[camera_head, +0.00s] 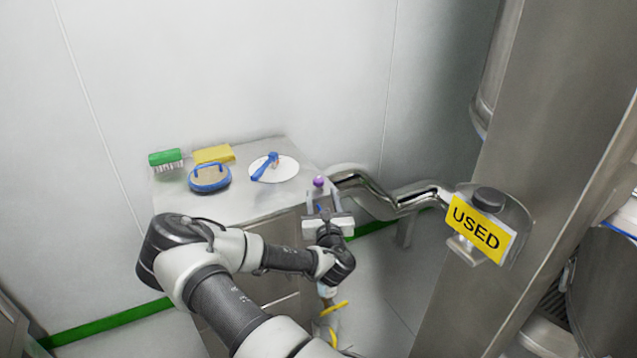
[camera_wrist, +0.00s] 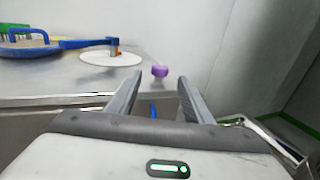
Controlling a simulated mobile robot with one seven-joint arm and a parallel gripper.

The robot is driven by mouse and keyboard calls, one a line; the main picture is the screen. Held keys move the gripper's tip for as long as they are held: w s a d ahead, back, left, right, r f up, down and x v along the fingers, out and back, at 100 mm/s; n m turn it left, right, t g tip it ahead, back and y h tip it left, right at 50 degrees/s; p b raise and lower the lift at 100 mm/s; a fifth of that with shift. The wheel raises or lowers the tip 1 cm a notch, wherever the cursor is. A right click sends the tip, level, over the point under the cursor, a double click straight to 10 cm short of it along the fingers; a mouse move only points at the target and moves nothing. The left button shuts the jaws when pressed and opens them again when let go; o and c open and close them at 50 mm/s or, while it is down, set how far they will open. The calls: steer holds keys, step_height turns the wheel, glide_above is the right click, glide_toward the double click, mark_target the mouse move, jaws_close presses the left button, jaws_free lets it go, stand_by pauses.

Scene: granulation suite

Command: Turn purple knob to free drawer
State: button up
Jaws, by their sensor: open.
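A small purple knob (camera_head: 319,181) sits at the right end of the steel cabinet top (camera_head: 235,208). My gripper (camera_head: 323,194) is open and empty at the cabinet's front right corner, and the knob is not between the jaws. In the wrist view my gripper (camera_wrist: 160,78) has both fingers spread. The drawer front (camera_head: 275,255) is partly hidden behind my arm.
A green brush (camera_head: 165,158), a yellow sponge (camera_head: 213,154), a blue-rimmed pad (camera_head: 209,178) and a white disc (camera_head: 286,168) with a blue tool lie left of the knob. A bent steel pipe (camera_head: 385,203) runs close on the right, beside a yellow USED sign (camera_head: 480,228).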

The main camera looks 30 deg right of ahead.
mark_target(319, 184)
steer(key=x, duration=0.8)
steer(key=shift+w+d+b, duration=0.2)
steer(key=shift+w+b, duration=0.1)
steer(key=shift+b, duration=0.1)
steer(key=c, duration=1.1)
